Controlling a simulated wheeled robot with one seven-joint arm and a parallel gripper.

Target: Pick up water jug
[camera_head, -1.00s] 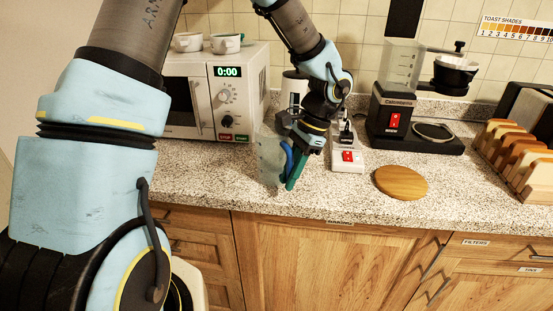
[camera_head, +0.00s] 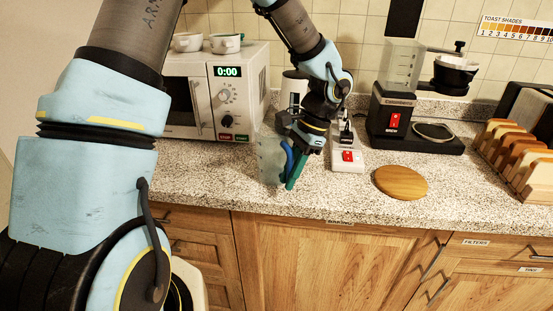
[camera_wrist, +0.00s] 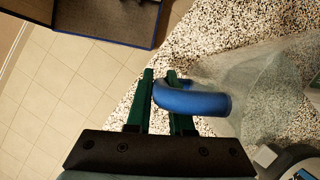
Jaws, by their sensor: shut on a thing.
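The water jug (camera_head: 270,158) is clear with a blue handle (camera_head: 287,158). It is upright on the speckled counter in the head view, near the front of the microwave. My gripper (camera_head: 293,178) is at its right side, with green fingers pointing down along the handle. In the wrist view the jug (camera_wrist: 265,90) is at the right, and its blue handle (camera_wrist: 200,102) reaches between the green fingers of my gripper (camera_wrist: 160,82). The fingers are shut on the handle. I cannot tell whether the jug's base touches the counter.
A microwave (camera_head: 215,95) with two cups on top stands behind the jug. A white switch box (camera_head: 348,158) and a round wooden board (camera_head: 401,182) lie to the right. A coffee machine (camera_head: 392,115) and a toast rack (camera_head: 515,155) stand further right. The counter's front edge is close.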

